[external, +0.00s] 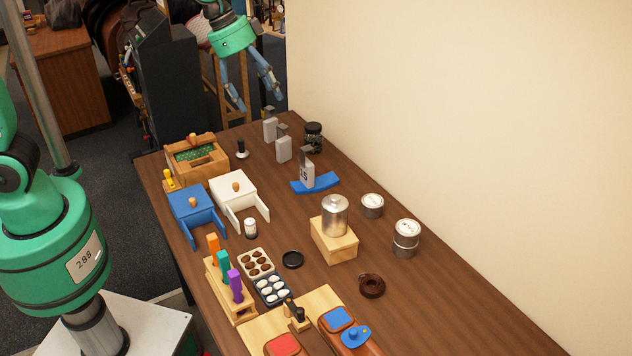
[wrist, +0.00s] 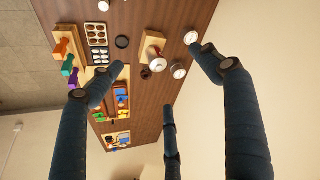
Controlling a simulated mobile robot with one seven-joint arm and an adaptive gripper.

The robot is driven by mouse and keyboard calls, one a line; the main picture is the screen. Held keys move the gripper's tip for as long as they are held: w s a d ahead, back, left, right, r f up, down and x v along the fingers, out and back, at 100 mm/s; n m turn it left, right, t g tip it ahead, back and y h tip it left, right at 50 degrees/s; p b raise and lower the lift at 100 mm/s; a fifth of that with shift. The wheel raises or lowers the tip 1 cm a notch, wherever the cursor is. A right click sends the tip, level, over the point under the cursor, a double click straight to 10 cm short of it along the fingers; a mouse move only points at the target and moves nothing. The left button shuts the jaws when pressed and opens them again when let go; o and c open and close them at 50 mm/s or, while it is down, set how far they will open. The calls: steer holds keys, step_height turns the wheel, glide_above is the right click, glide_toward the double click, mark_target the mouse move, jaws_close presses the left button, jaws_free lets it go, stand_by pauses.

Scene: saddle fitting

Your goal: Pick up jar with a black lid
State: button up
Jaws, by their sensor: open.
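A dark jar with a black lid (external: 314,138) stands upright near the table's far right edge, by the wall, in the external view. I cannot make it out in the wrist view. My gripper (external: 260,103) is open and empty, with its fingers spread, raised above the far end of the table, up and left of the jar in the external view. In the wrist view my gripper (wrist: 155,62) shows three dark fingers apart with nothing held between them.
Grey blocks (external: 284,150) stand close left of the jar. A blue curved stand (external: 328,183) is in front of it. A silver canister (external: 335,214) sits on a wooden block (external: 335,246). Round tins (external: 372,205) stand by the right edge. A black disc (external: 292,260) lies flat.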

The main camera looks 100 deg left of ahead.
steer(key=w+a+f, duration=0.1)
steer(key=a+f, duration=0.2)
steer(key=a, duration=0.3)
steer(key=w+a+f, duration=0.2)
steer(key=a+f, duration=0.1)
steer(key=a, duration=0.4)
steer(key=n+p, duration=0.1)
steer(key=p, duration=0.1)
glide_toward(307, 121)
steer(key=shift+w+d+f+y, duration=0.25)
steer(key=shift+w+f+y, duration=0.05)
steer(key=shift+w+f, duration=0.1)
steer(key=shift+x, duration=4.2)
steer(key=shift+f, duration=0.25)
steer(key=shift+b+x, duration=0.3)
steer(key=shift+x, duration=2.15)
